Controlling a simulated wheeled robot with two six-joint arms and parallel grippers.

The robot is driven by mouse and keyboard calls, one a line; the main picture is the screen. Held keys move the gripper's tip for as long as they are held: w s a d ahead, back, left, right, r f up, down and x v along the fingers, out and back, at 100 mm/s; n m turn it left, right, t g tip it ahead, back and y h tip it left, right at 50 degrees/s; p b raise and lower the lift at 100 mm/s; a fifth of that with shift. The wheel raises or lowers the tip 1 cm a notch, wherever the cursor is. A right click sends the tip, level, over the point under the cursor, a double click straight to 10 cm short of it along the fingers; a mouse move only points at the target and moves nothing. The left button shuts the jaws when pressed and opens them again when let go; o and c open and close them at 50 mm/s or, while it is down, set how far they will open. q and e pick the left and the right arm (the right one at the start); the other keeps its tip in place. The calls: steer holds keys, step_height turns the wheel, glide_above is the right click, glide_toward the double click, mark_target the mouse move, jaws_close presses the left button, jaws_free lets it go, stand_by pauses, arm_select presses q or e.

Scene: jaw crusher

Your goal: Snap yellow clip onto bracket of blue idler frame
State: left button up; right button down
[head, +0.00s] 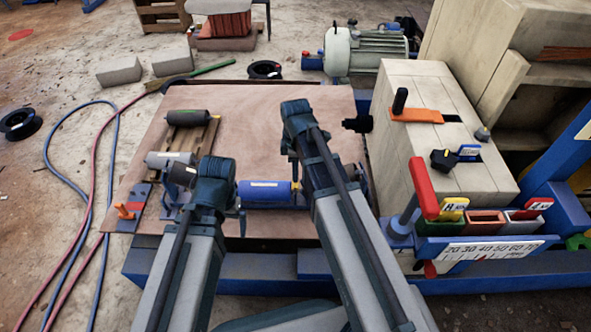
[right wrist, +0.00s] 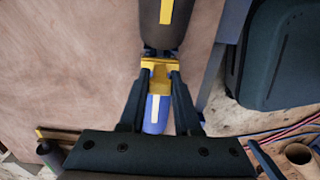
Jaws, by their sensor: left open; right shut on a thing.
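The yellow clip (right wrist: 160,70) is between the fingertips of my right gripper (right wrist: 158,78) in the right wrist view. The gripper is shut on it. The clip's far side appears close to a dark roller (right wrist: 170,22); I cannot tell whether they touch. A blue roller (head: 263,190) with a white label lies across the board in the head view, and blue frame parts (head: 145,205) show left of it. My right gripper is mostly hidden behind its own arm in the head view. My left gripper (head: 212,190) hangs open near the blue roller's left end, its fingertips partly hidden.
Grey rollers (head: 170,161) lie left of my left arm, and a dark roller (head: 187,118) rests on a small pallet. Hoses (head: 62,175) run across the floor at left. The board's back middle is clear.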

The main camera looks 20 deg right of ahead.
steer(key=shift+f+b, duration=1.05)
steer(key=shift+f, duration=0.05)
steer(key=shift+r+p, duration=0.95)
steer(key=shift+f+b, duration=1.15)
stand_by(0.9)
steer(key=c, duration=0.5)
jaws_free()
steer(key=shift+c, duration=0.2)
steer(key=shift+r, duration=0.1)
step_height(320, 180, up, 14)
steer(key=p, duration=1.4)
